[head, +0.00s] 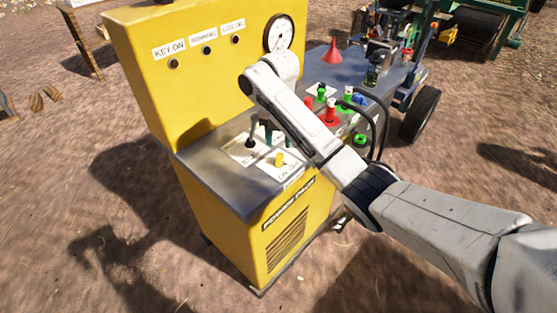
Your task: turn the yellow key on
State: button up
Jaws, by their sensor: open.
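The yellow key (279,159) stands upright on a white label plate (287,168) on the grey ledge of the yellow power unit (285,225). My arm reaches in from the lower right and bends above the ledge. My gripper (268,131) is mostly hidden behind my arm link; only dark parts of it seem to show, just above and left of the key. It is open and appears apart from the key. A black lever (250,141) stands on another white plate to the left of the key.
The upright panel carries a "KEY ON" label (169,48), several dark indicators and a round gauge (279,33). Red (331,112) and green (347,97) fittings and black hoses (383,122) lie right of my arm. A wheeled machine (420,112) stands behind.

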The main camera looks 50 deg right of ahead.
aim_at(279, 158)
notch_tip(279, 158, down, 8)
jog(key=shift+f+p, duration=0.1)
jog(key=shift+p, duration=0.45)
jog(key=shift+c, duration=0.3)
grip_shut()
